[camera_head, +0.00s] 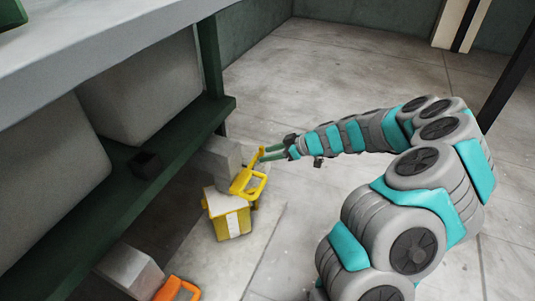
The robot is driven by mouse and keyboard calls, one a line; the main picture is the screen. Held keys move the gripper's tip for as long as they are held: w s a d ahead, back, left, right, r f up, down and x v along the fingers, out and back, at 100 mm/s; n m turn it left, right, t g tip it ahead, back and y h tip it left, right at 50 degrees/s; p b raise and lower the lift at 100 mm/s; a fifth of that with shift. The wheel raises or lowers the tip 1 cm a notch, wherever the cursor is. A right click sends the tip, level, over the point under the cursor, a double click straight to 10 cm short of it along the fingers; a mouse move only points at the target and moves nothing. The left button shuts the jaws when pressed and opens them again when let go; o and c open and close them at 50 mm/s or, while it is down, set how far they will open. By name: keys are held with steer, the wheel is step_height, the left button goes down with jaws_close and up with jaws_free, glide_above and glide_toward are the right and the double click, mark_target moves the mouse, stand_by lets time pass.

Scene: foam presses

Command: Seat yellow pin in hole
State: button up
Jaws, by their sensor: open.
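A yellow piece with a loop handle (249,184), which looks like the yellow pin, shows near the middle of the head view. It sits tilted at the top of a yellow box-shaped body (229,222) with a pale stripe, beside a grey block (221,158). My gripper (267,153) is open, its two greenish fingers pointing left at the upper end of the yellow piece. I cannot tell whether the fingers touch it. No hole can be made out, and I cannot tell whether the pin is in one.
A dark green frame (213,70) with a grey top (100,35) and large grey blocks (145,85) stands at left. A small dark block (145,164) lies on its lower rail. An orange handle (177,289) is at the bottom. Open floor (330,65) lies behind my arm.

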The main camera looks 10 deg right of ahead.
steer(key=v, duration=1.1)
steer(key=s+a+r+m+g+h, duration=0.1)
steer(key=s+a+r+g, duration=0.25)
steer(key=s+a, duration=0.4)
steer(key=s+a+r+m+g+h, duration=0.15)
steer(key=s+a+r, duration=0.25)
steer(key=s+a, duration=0.4)
steer(key=s+d+m+g+h, duration=0.1)
steer(key=s+d+m+h, duration=0.2)
steer(key=s, duration=0.8)
steer(key=s+d+m+g+h, duration=0.2)
steer(key=s+d+m+h, duration=0.1)
steer(key=s, duration=0.8)
steer(key=shift+s+d+f+m+h+p, duration=0.3)
steer(key=shift+d+m, duration=0.35)
steer(key=shift+m, duration=0.6)
steer(key=shift+w, duration=0.1)
step_height(320, 180, up, 13)
steer(key=p, duration=1.3)
